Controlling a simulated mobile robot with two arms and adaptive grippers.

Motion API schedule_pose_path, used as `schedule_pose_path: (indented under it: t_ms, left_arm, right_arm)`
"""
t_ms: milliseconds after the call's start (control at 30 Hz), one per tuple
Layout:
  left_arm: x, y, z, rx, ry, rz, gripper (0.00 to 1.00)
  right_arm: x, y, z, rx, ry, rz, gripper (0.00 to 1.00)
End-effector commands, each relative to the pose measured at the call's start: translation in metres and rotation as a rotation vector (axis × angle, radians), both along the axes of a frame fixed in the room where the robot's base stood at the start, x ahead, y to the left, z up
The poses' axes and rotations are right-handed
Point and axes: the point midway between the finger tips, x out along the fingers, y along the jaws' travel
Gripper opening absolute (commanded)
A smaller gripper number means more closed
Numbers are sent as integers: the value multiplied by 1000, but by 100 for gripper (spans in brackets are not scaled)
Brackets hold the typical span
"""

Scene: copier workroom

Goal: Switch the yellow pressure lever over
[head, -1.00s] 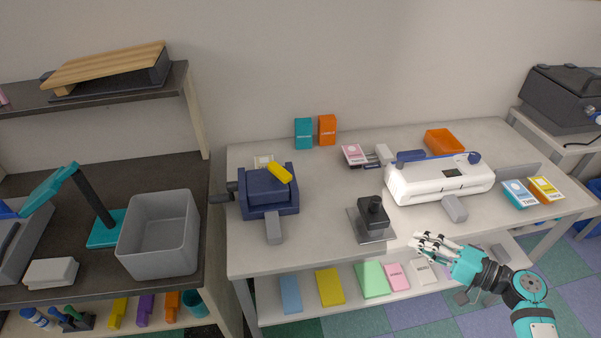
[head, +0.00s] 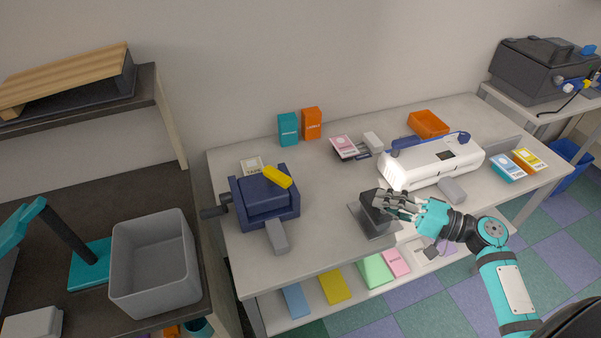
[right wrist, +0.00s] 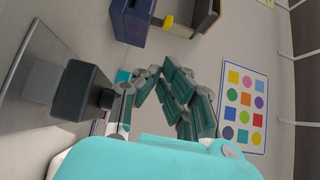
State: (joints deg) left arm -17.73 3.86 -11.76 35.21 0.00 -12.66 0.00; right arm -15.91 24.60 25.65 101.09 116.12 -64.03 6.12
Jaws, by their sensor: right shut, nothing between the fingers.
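The yellow lever (head: 277,177) sits on top of a dark blue machine (head: 265,203) at the left of the long table. It slants down to the right. A small yellow part (right wrist: 168,22) and a dark blue body (right wrist: 131,18) show at the top of the right wrist view. My right gripper (head: 381,204) is shut and empty. It is to the right of the machine, well apart from it, and overlaps the black-handled stamp-like tool in the head view. My left gripper is out of view.
The black tool (right wrist: 82,92) is close beside my fingers; contact is unclear. A white machine (head: 425,172) stands to the right. Teal (head: 288,130) and orange (head: 311,124) boxes stand at the back. A grey bin (head: 150,285) is at the left. The tabletop between the blue machine and black tool is clear.

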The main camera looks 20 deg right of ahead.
Motion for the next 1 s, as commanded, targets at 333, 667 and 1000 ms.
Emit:
schedule_pose_path:
  t_ms: [333,667,1000]
  left_arm:
    - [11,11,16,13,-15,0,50]
    - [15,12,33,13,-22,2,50]
    - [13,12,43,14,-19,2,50]
  right_arm:
    - [43,44,4,2,-2,1,0]
    - [94,97,4,2,-2,0,0]
    - [131,135,2,1,0,0,0]
